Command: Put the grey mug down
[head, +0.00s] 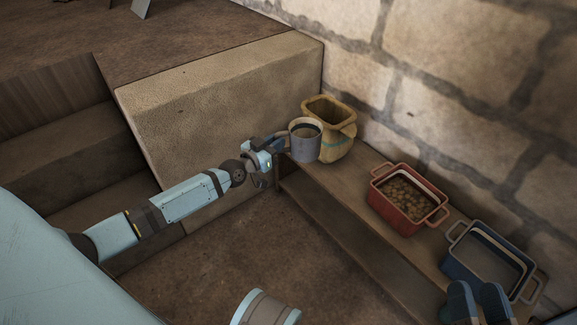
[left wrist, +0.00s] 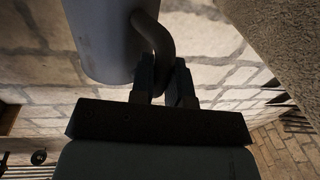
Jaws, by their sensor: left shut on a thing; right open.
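The grey mug (head: 305,148) is upright at the far end of the wooden bench, with something brown inside. My left gripper (head: 280,146) is shut on the mug's handle from the left. In the left wrist view the mug (left wrist: 105,35) is at the top, its curved handle between the fingers of my left gripper (left wrist: 168,85). I cannot tell whether the mug's base touches the bench.
A yellow sack (head: 340,143) stands close behind the mug. Bare bench lies between sack and red pot. A stone wall (head: 460,70) runs behind.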

